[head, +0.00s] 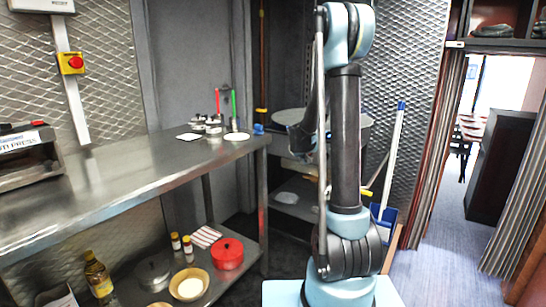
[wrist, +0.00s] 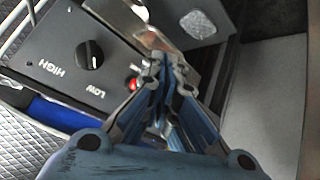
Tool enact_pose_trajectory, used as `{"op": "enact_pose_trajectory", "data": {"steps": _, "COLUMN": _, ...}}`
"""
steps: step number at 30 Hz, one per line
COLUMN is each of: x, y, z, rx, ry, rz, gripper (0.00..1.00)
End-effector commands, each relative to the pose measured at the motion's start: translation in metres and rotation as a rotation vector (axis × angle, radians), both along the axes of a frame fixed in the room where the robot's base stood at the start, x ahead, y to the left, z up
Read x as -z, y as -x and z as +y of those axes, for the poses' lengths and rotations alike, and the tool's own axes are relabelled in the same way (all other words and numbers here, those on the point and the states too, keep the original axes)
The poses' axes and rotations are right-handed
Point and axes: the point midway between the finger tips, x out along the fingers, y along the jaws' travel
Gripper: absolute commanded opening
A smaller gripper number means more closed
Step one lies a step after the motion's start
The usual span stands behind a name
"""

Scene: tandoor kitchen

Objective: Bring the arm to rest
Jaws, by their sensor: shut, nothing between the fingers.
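My gripper (wrist: 168,70) shows in the wrist view with its fingers close together and nothing between them. It points toward a black control panel (wrist: 62,45) marked HIGH and LOW, with a round knob (wrist: 89,55) and a red light (wrist: 134,85). I cannot tell the gap between the fingertips and the panel. In the head view my arm (head: 345,140) stands upright and folds over at the top. Its far end hangs behind the upright link, so my gripper is mostly hidden there.
A steel worktable (head: 120,185) runs along the left, with small containers at its far end. Its lower shelf holds an oil bottle (head: 98,275), a red pot (head: 228,253) and a bowl (head: 189,285). A blue dustpan (head: 384,218) stands behind my arm. Floor (head: 440,240) is clear at right.

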Motion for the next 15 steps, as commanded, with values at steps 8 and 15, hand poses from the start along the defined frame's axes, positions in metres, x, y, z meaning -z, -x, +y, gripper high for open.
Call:
{"op": "enact_pose_trajectory", "data": {"steps": 8, "x": -0.03, "y": 0.076, "z": -0.01, "rx": 0.014, "ry": -0.028, "rz": 0.082, "gripper": 0.0}}
{"op": "enact_pose_trajectory", "data": {"steps": 15, "x": -0.046, "y": 0.142, "z": -0.015, "rx": 0.019, "ry": -0.054, "rz": 0.153, "gripper": 0.0}}
